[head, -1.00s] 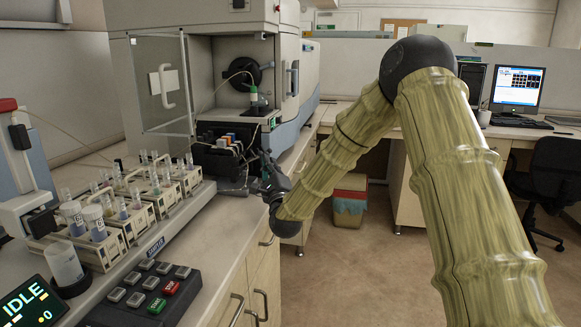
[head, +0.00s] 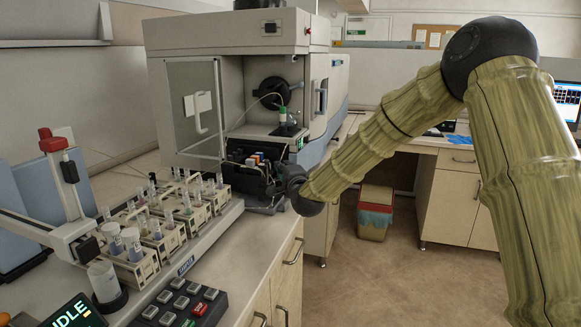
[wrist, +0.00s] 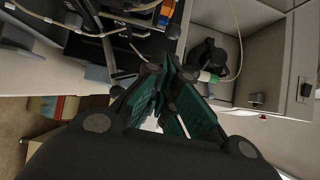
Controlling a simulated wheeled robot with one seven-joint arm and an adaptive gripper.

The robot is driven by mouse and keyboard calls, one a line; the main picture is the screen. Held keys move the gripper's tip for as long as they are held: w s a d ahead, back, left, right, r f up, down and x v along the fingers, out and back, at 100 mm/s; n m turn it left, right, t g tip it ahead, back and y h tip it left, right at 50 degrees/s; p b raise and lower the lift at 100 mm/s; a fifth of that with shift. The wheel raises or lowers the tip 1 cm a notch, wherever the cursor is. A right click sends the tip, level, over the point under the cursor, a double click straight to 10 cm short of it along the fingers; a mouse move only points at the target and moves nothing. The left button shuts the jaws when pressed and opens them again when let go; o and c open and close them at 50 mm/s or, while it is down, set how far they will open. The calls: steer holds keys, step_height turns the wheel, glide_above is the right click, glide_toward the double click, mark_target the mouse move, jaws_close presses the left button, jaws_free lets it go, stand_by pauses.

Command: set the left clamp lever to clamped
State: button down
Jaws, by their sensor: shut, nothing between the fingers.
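The black pump block (head: 245,176) sits on the bench at the front of the spectrometer, with small coloured pieces (head: 262,159) in white, orange and blue along its top. I cannot tell which part is the left clamp lever or how it is set. My gripper (head: 272,183) is beside the block's right side, small and partly merged with it in the head view. In the wrist view my gripper (wrist: 174,62) is shut and empty, its dark green finger pads converging. Part of the dark block with tubing (wrist: 120,25) and an orange piece (wrist: 165,12) lies beyond the fingertips.
The spectrometer (head: 225,40) stands behind, its glazed door (head: 193,115) at left. An autosampler with vial racks (head: 165,240) fills the bench to the left. A keypad (head: 180,305) is in front. Open floor (head: 345,270) lies right of the bench.

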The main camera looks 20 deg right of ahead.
steer(key=shift+d, duration=0.1)
steer(key=s+d+r+b, duration=0.1)
steer(key=s+d, duration=0.2)
steer(key=s, duration=0.9)
steer(key=shift+s+r, duration=0.25)
steer(key=shift+s, duration=0.15)
steer(key=shift+d, duration=0.1)
